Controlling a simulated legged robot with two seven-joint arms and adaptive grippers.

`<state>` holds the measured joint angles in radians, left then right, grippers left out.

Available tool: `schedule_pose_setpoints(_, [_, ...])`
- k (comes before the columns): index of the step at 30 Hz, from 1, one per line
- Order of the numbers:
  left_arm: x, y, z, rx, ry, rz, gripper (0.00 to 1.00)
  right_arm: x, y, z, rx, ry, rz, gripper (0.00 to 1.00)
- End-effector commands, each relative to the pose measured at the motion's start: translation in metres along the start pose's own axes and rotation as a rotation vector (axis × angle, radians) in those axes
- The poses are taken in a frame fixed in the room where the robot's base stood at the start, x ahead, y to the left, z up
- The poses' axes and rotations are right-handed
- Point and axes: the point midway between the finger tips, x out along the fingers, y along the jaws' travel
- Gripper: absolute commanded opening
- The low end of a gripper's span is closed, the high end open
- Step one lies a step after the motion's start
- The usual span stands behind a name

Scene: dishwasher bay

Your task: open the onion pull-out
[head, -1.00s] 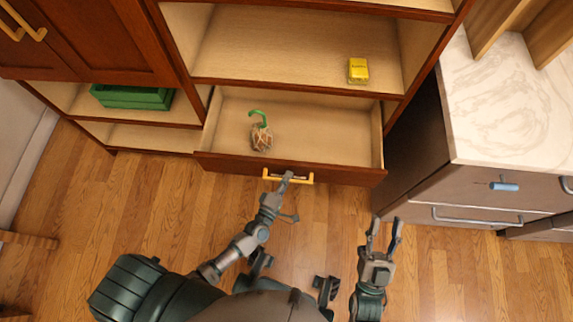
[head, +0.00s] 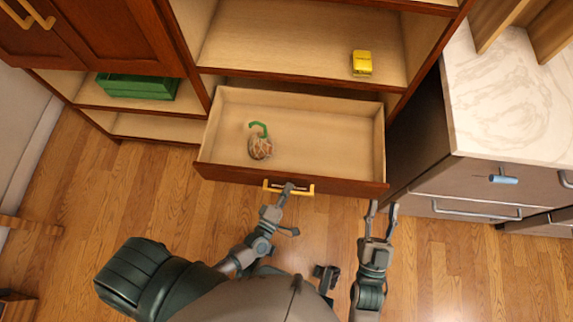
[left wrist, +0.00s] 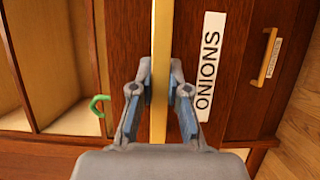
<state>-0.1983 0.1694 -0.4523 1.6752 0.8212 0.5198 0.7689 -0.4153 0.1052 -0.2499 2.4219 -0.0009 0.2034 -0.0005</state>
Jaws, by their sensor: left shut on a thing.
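The onion pull-out (head: 225,177) is a wooden drawer with a dark red-brown front, standing open from the cabinet. A netted onion bundle with a green hook (head: 260,147) lies inside it, left of the middle. Its yellow bar handle (head: 304,191) is on the front, and the left wrist view shows the handle (left wrist: 160,60) beside a white ONIONS label (left wrist: 209,66). My left gripper (head: 287,188) is shut on the handle; in the left wrist view its fingers (left wrist: 160,92) lie on both sides of the bar. My right gripper (head: 381,210) is open and empty, right of the drawer front.
A yellow box (head: 362,64) stands on the shelf above the drawer. A green crate (head: 137,87) is on a lower shelf at left. A counter with drawers (head: 440,190) stands close to the pull-out's right side. The wooden floor in front is mostly clear.

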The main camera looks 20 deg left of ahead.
Motion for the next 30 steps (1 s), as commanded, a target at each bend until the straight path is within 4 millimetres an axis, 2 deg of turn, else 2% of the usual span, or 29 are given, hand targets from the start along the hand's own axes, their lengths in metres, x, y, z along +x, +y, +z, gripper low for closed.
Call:
schedule_pose_setpoints(1, [-0.002, -0.004, 0.007, -0.003, -0.015, -0.014, 0.0, 0.0, 0.0, 0.001, 0.0, -0.001, 0.0, 0.4])
schedule_pose_setpoints(3, [-0.002, -0.004, 0.007, -0.003, -0.015, -0.014, 0.0, 0.0, 0.0, 0.001, 0.001, -0.001, 0.0, 0.4])
schedule_pose_setpoints(4, [-0.002, -0.004, 0.007, -0.003, -0.015, -0.014, 0.17, 0.0, 0.0, 0.001, 0.001, -0.001, 0.0, 0.4])
schedule_pose_setpoints(7, [-0.002, -0.004, 0.006, -0.003, -0.014, -0.013, 0.42, 0.0, 0.0, 0.001, 0.001, -0.001, 0.001, 0.4])
schedule_pose_setpoints(16, [-0.002, -0.002, 0.002, -0.004, -0.009, -0.006, 0.42, 0.0, 0.0, -0.001, 0.0, 0.003, -0.001, 0.4])
schedule_pose_setpoints(19, [-0.009, -0.002, 0.002, -0.004, -0.009, -0.007, 0.42, 0.0, 0.0, -0.002, 0.0, 0.003, -0.001, 0.4])
schedule_pose_setpoints(23, [-0.032, -0.003, 0.002, -0.004, -0.009, -0.01, 0.42, 0.0, 0.0, -0.001, 0.0, 0.003, -0.001, 0.4])
schedule_pose_setpoints(30, [-0.086, -0.003, 0.004, -0.002, -0.01, -0.011, 0.42, 0.0, 0.0, -0.001, 0.0, 0.002, 0.0, 0.4])
